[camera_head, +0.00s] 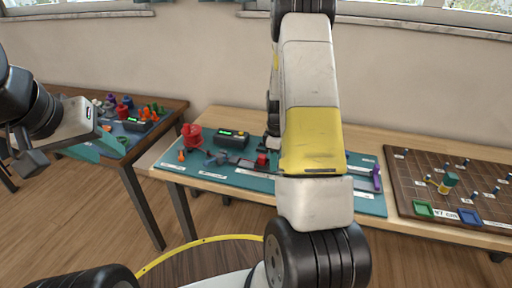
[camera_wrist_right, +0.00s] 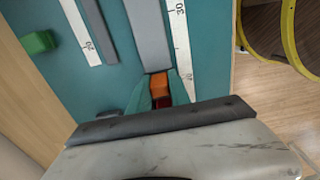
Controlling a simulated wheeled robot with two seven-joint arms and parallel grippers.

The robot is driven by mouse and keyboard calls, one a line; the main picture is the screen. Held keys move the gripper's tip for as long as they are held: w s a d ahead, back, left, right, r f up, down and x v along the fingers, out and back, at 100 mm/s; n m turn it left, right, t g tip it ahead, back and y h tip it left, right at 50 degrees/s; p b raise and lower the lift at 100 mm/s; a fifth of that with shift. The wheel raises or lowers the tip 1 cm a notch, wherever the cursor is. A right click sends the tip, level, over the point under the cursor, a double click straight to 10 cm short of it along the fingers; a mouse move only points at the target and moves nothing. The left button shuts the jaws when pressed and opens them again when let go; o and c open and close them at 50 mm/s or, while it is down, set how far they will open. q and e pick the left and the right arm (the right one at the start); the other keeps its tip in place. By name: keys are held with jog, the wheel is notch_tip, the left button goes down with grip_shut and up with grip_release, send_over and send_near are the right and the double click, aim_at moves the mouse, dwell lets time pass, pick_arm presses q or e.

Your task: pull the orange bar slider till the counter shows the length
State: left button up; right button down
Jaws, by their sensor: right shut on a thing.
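The orange bar slider (camera_wrist_right: 159,84) shows in the right wrist view at the end of a grey bar (camera_wrist_right: 149,35), beside a white numbered scale (camera_wrist_right: 179,38). My right gripper (camera_wrist_right: 160,98) is shut on the slider, with a teal fingertip on each side of it. In the head view my right arm hides that gripper and the slider. The counter (camera_head: 232,137) is a dark box with a lit green display and a yellow button; its digits are too small to read. My left gripper (camera_head: 62,135) is off to the left, away from the board; its finger opening is unclear.
The teal board (camera_head: 205,171) lies on a wooden table and also holds a red spool (camera_head: 192,136) and a purple piece (camera_head: 377,178). A brown pegboard (camera_head: 416,180) with green and blue trays is at the right. Another cluttered table (camera_head: 173,106) stands at the left.

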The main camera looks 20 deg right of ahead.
jog(key=s+d, duration=0.3)
jog(key=d, duration=0.1)
jog(key=s+d, duration=0.3)
jog(key=d, duration=0.2)
jog(key=s+d, duration=0.3)
jog(key=d, duration=0.2)
jog(key=shift+s+d, duration=0.15)
jog(key=shift+s, duration=0.15)
jog(key=shift+s+d, duration=0.75)
jog(key=shift+d, duration=0.35)
jog(key=shift+s+d, duration=0.75)
jog(key=shift+d, duration=0.35)
jog(key=shift+s+d, duration=0.75)
jog(key=shift+d, duration=0.35)
jog(key=c, duration=1.2)
grip_release()
jog(key=shift+c, duration=0.2)
notch_tip(320, 180, up, 7)
